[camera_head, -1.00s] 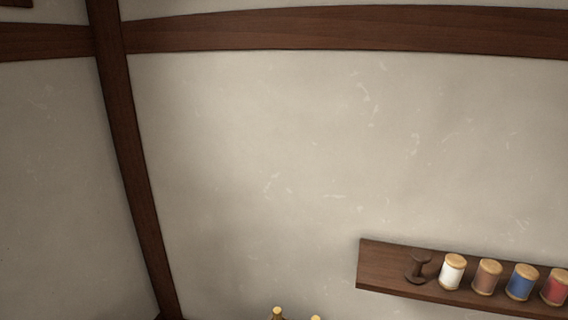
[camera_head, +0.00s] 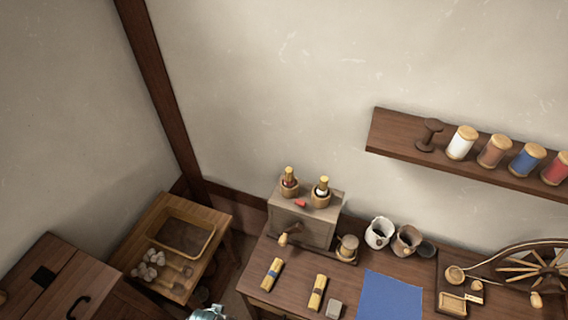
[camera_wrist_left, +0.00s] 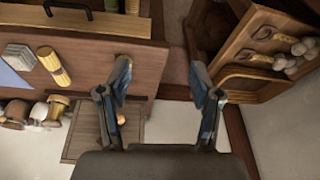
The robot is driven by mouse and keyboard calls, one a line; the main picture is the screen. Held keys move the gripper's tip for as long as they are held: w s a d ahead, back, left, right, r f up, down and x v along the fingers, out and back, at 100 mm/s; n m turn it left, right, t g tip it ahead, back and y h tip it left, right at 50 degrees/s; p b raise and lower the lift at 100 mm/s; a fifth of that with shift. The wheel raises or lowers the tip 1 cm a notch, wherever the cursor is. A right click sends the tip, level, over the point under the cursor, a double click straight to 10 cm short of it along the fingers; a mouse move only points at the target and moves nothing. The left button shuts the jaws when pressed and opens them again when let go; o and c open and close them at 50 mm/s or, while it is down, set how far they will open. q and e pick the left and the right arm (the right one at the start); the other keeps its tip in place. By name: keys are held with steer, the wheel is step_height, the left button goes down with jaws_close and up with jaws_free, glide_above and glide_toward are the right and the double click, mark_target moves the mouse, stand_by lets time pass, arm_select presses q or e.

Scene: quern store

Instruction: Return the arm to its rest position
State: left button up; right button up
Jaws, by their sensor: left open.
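My left gripper (camera_wrist_left: 160,85) is open and empty in the left wrist view. Its two blue-grey fingers stand apart, with the floor and the gap between two pieces of furniture behind them. In the head view a pale metallic part of my arm (camera_head: 208,313) shows at the bottom edge, left of the workbench (camera_head: 340,285); the fingers do not show there. My right gripper is in neither view.
The bench bears a grey box (camera_head: 300,228), yellow bundles (camera_head: 272,274), a blue cloth (camera_head: 390,297), jugs (camera_head: 380,233) and a spoked wheel (camera_head: 525,268). A spool shelf (camera_head: 395,145) hangs above.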

arm_select(q)
steer(key=s+f+g+b, duration=0.1)
steer(key=s+f, duration=0.1)
steer(key=f, duration=1)
steer(key=s+f+b, duration=0.1)
steer(key=s+f, duration=0.1)
steer(key=f, duration=1)
steer(key=s+a+f+g+b, duration=0.1)
steer(key=s+a+f+b, duration=0.1)
steer(key=s+f, duration=1.4)
steer(key=shift+s+a+f, duration=0.35)
steer(key=shift+a+f, duration=0.3)
steer(key=shift+f, duration=0.05)
